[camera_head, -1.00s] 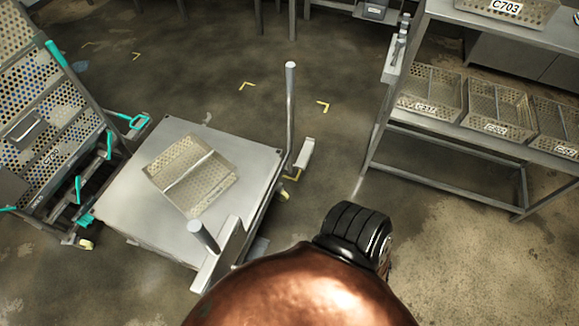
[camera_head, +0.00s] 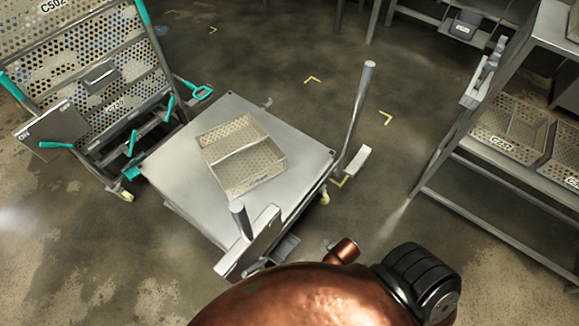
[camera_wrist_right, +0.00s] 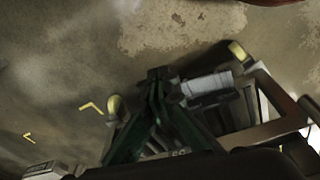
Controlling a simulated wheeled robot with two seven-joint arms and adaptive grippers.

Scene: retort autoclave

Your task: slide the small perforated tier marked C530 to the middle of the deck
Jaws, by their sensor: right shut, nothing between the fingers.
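A small perforated tier (camera_head: 272,166) with a divider across it lies on a flat grey deck (camera_head: 180,172) in the head view. It sits toward the deck's right and far part, with bare deck on its left. The marking on its near side is too small to read. My right gripper (camera_wrist_right: 157,78) shows as dark fingers in the right wrist view, shut and empty. The tier does not clearly show in that view. My left gripper is in neither view.
Upright posts stand at the deck's right corner (camera_head: 358,115) and near side (camera_head: 240,218). A perforated rack with teal handles (camera_head: 95,80) stands close at left. A shelf of similar tiers (camera_head: 510,130) is at right. Open floor lies between.

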